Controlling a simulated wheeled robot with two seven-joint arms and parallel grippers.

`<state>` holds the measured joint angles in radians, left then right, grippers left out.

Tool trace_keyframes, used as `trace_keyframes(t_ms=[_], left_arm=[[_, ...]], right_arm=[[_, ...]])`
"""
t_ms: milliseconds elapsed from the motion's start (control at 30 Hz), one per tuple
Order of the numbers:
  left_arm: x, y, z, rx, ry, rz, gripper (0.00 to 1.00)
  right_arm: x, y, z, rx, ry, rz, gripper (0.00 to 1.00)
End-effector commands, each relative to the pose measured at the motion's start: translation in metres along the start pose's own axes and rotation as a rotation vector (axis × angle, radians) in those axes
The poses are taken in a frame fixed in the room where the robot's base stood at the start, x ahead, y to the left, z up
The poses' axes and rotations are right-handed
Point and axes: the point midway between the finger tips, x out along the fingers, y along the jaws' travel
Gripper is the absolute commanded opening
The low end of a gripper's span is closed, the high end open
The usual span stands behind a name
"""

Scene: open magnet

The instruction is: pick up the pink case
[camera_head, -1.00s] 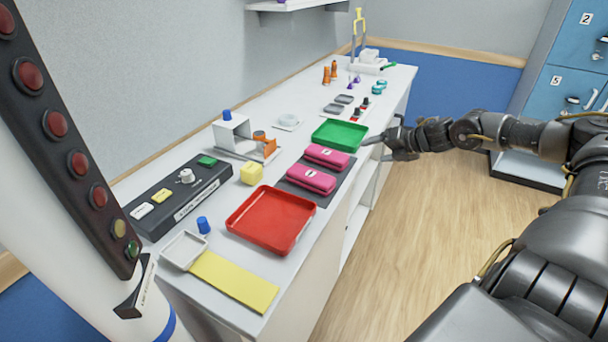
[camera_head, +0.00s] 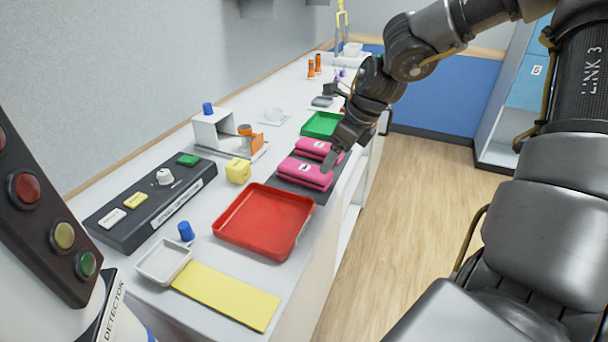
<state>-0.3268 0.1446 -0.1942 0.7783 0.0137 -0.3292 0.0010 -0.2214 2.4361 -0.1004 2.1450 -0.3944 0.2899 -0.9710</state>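Two pink cases lie side by side on a dark mat (camera_head: 322,195) on the white bench. The nearer pink case (camera_head: 304,174) shows almost whole. The farther pink case (camera_head: 310,146) has its right end partly covered by my gripper. My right gripper (camera_head: 333,125) comes in from the upper right. Its fingers are spread and hold nothing. One fingertip is in front of the right end of the cases in the picture; I cannot tell whether it touches them. My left gripper is out of view.
A red tray (camera_head: 222,224) lies in front of the cases and a green tray (camera_head: 318,122) behind them. A yellow block (camera_head: 238,170), a black control panel (camera_head: 140,214) and a white stand (camera_head: 212,131) are to the left. The floor right of the bench is clear.

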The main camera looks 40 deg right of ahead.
Motion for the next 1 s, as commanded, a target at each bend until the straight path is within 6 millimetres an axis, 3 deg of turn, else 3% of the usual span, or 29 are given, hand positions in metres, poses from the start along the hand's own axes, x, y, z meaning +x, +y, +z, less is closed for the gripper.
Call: trace_keyframes(t_ms=[167,467,600,767,1000], left_arm=[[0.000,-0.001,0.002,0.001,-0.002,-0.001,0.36],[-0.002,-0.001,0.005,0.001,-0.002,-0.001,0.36],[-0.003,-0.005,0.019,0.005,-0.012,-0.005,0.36],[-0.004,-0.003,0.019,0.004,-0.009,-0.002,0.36],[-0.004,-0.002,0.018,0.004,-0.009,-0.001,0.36]], right_arm=[[0.023,0.000,0.000,0.000,0.001,0.001,0.76],[0.034,0.000,0.000,0.001,0.002,0.001,0.76],[0.053,0.000,-0.001,0.000,0.004,0.002,0.76],[0.073,0.000,-0.001,0.000,0.002,0.000,0.76],[0.079,0.000,0.000,0.000,-0.003,-0.001,0.76]])
